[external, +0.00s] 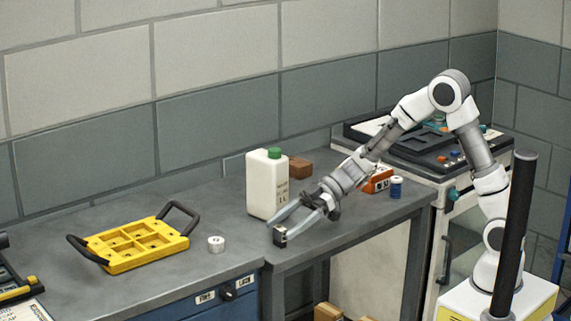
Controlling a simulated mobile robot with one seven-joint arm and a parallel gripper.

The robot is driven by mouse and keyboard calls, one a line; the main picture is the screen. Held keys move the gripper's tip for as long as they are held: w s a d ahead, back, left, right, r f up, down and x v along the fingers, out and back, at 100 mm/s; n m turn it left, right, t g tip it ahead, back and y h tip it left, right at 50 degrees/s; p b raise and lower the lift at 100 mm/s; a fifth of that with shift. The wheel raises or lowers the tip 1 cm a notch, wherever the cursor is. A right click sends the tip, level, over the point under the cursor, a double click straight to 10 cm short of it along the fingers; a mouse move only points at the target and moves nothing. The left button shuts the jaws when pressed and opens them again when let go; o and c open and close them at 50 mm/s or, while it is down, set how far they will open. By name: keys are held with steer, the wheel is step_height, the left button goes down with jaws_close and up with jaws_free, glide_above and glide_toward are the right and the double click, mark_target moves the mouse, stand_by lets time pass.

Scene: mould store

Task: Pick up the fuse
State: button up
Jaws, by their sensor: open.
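I cannot tell for sure which thing is the fuse. A small silver-white cylinder (216,244) stands on the grey bench, right of the yellow tray. A small blue cylinder with a pale band (396,187) stands near the bench's right end. My gripper (276,231) is open, its fingers reaching left and down over the bench, in front of the white jug and right of the silver-white cylinder. A small dark block shape with a pale face shows at the fingertips; I cannot tell whether it is a fingertip pad or a separate thing.
A white jug with a green cap (267,190) stands behind my gripper. A brown block (299,167) and an orange box (378,181) lie farther right. A yellow tray with black handles (151,262) lies left. The bench between the tray and jug is mostly clear.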

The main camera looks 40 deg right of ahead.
steer(key=shift+x, duration=1.05)
steer(key=shift+c, duration=0.2)
jaws_close()
steer(key=shift+r, duration=0.1)
